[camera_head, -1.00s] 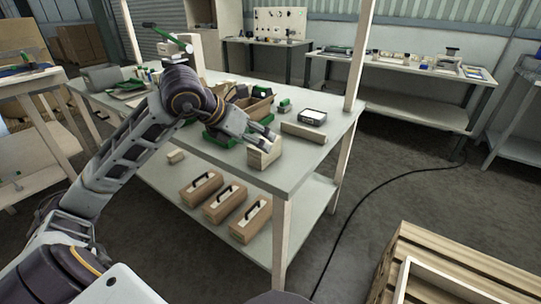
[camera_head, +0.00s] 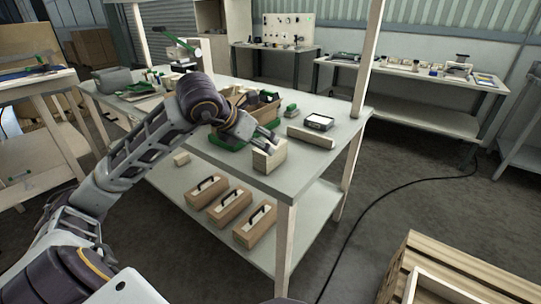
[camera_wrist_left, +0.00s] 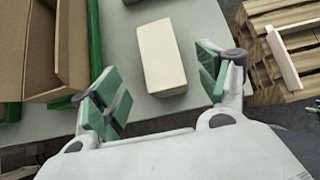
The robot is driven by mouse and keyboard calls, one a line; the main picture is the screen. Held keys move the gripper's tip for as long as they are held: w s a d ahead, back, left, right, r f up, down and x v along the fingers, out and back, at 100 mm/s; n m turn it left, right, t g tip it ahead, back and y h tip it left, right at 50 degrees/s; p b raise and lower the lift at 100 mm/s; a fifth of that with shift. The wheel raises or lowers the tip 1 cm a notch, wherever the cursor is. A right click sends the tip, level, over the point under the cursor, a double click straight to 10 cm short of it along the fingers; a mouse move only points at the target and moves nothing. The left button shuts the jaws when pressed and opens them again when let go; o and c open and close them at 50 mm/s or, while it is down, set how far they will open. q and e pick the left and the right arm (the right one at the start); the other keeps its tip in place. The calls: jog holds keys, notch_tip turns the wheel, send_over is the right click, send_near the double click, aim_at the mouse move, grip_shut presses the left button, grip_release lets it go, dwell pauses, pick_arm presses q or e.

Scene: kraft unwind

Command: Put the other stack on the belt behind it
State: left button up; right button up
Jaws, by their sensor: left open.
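A pale beige block (camera_head: 269,157) stands near the front right corner of the grey workbench (camera_head: 316,158). In the left wrist view the block (camera_wrist_left: 161,55) lies just ahead of my left gripper, its near end between the spread fingers. My left gripper (camera_head: 262,138) is open, with green pads, reaching over the bench at the block; it also shows in the left wrist view (camera_wrist_left: 160,88). Contact with the block is not visible. I cannot make out a belt or a clear stack in these views. My right gripper is not in view.
A brown open box (camera_wrist_left: 40,55) with green edging lies left of the block. Three handled wooden boxes (camera_head: 229,206) stand on the lower shelf. A slatted crate (camera_head: 440,262) stands front right.

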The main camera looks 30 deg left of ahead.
pick_arm(q)
jog(key=x, duration=0.2)
jog(key=shift+w+f, duration=0.25)
jog(key=shift+x, duration=1.45)
jog(key=shift+w+f, duration=0.1)
jog(key=shift+w, duration=0.05)
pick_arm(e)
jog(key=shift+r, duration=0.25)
pick_arm(q)
jog(key=shift+w, duration=0.1)
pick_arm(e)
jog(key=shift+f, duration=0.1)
pick_arm(q)
jog(key=shift+w+d+f, duration=0.1)
jog(key=shift+w+f, duration=0.2)
jog(key=shift+w, duration=0.1)
jog(key=x, duration=0.2)
jog(key=shift+w+d+f+b, duration=0.1)
jog(key=shift+w+f+b, duration=0.05)
jog(key=shift+w+b, duration=0.2)
jog(key=shift+w+f, duration=0.4)
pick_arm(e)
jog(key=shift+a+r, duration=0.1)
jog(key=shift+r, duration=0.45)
